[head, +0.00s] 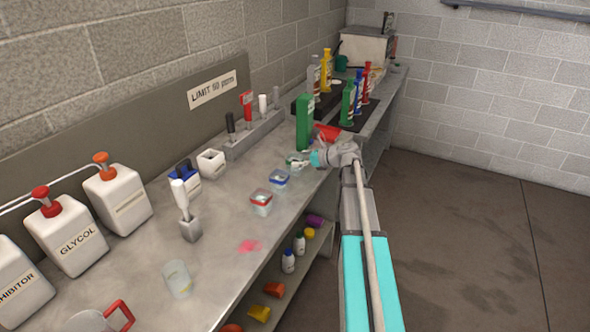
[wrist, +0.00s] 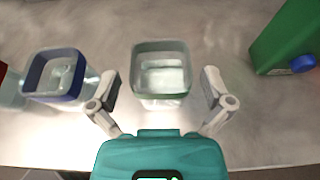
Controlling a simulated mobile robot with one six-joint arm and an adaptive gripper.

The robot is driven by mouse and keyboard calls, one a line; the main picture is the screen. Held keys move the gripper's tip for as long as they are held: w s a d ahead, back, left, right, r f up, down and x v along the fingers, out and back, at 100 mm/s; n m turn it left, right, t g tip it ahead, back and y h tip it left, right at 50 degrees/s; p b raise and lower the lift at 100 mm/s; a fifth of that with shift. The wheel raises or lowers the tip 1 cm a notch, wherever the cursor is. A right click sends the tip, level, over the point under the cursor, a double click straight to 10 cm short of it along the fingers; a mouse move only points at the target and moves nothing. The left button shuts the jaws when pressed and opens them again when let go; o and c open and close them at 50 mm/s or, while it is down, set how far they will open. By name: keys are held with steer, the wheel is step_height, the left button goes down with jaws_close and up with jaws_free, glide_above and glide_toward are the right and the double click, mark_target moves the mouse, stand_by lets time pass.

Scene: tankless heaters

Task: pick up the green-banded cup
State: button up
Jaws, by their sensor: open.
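The green-banded cup (wrist: 161,76) is a clear square cup with a grey-green rim, standing upright on the metal bench. In the wrist view it stands ahead of my gripper (wrist: 160,92), whose open fingers are spread to its left and right with a gap on each side. In the head view my gripper (head: 302,160) is low over the bench's front edge and partly hides this cup. The blue-banded cup (wrist: 62,76) stands to the left in the wrist view and nearer in the head view (head: 278,180).
A red-banded cup (head: 261,203) stands beyond the blue-banded one. A green container (wrist: 284,42) stands to the right in the wrist view and behind my gripper in the head view (head: 304,125). Bottles stand on a dark tray farther back. A shelf below holds small bottles.

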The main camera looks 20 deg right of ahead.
steer(key=shift+x, duration=0.95)
steer(key=c, duration=1.1)
steer(key=shift+r, duration=0.25)
steer(key=shift+r+p, duration=0.75)
steer(key=shift+p, duration=0.05)
steer(key=s+d+r+p, duration=0.2)
steer(key=s+r+p, duration=0.1)
steer(key=s, duration=0.1)
steer(key=s+d+r+p, duration=0.3)
steer(key=s+r+p, duration=0.1)
steer(key=s+d+r+p, duration=0.2)
steer(key=s+r+p, duration=0.2)
steer(key=shift+d, duration=0.3)
